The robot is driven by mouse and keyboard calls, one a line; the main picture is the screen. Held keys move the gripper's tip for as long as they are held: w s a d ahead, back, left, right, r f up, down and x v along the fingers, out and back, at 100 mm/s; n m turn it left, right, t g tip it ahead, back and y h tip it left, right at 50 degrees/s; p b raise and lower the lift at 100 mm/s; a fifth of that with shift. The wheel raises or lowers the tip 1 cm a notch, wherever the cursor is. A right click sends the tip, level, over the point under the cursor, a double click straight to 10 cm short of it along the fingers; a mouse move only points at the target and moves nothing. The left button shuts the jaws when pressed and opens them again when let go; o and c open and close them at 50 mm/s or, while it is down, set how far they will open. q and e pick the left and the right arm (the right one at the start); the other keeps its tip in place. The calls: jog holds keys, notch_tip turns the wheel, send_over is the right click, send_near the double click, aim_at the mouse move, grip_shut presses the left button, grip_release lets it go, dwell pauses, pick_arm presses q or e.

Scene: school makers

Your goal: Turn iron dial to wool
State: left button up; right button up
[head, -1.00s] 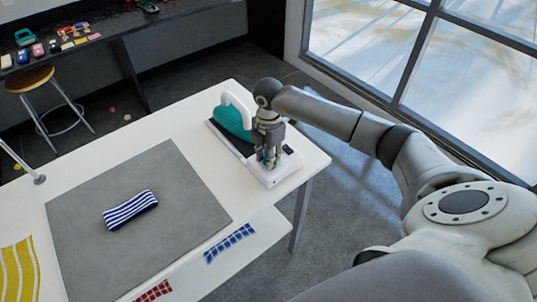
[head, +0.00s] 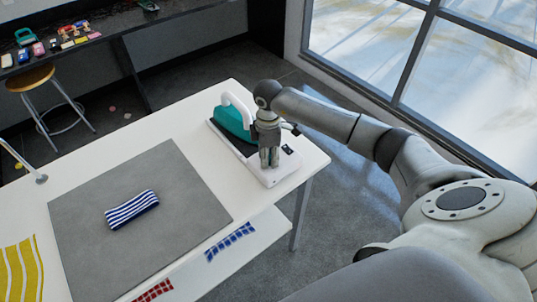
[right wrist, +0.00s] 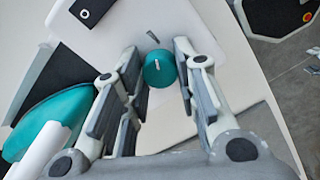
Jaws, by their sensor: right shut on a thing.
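The teal iron (head: 232,121) with a white handle rests on its white and black base (head: 287,166) at the table's far right corner. My right gripper (head: 269,160) points down over the near end of this base. In the right wrist view the round teal dial (right wrist: 159,74) sits between the fingers of the right gripper (right wrist: 158,62), which is shut on it. A short white mark shows on the dial, near a small grey mark on the base. Any dial wording is unreadable. My left gripper is not in view.
A grey mat (head: 160,240) on the white table (head: 190,110) holds a folded blue-and-white striped cloth (head: 131,209). Yellow (head: 20,270), blue (head: 230,241) and red patterned pieces lie around it. A stool (head: 40,85) and dark bench stand behind. A window is at right.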

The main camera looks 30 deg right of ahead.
dwell(0.3)
jog(key=o, duration=1.1)
jog(key=shift+c, duration=0.2)
jog(key=shift+r, duration=0.15)
notch_tip(320, 180, up, 12)
